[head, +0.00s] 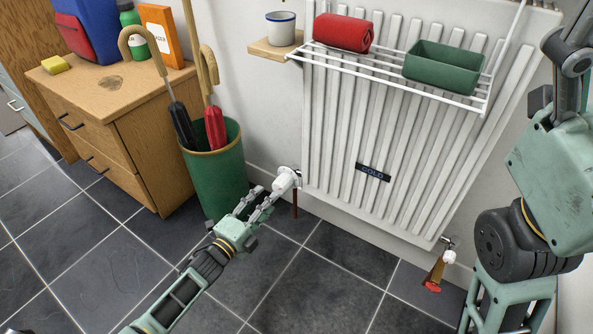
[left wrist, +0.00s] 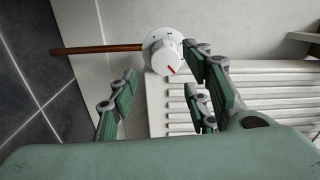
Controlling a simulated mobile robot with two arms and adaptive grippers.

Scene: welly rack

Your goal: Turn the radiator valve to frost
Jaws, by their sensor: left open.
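The white radiator valve (head: 286,180) sits at the lower left corner of the radiator (head: 335,130), above a copper pipe. In the left wrist view the valve knob (left wrist: 165,58) has a red pointer mark at its lower right side and small dark marks on its collar, too small to read. My left gripper (head: 264,196) is open just in front of the valve. In the left wrist view its fingers (left wrist: 160,80) are spread to either side of the knob, with nothing held; contact cannot be told. My right arm shows at the right, but its gripper is out of view.
A green bin (head: 215,175) with umbrellas stands left of the valve. A wooden cabinet (head: 125,110) is farther left. A wire rack (head: 385,75) holds a red roll and green tray. A second fitting (head: 449,257) is at the lower right. Tiled floor in front is clear.

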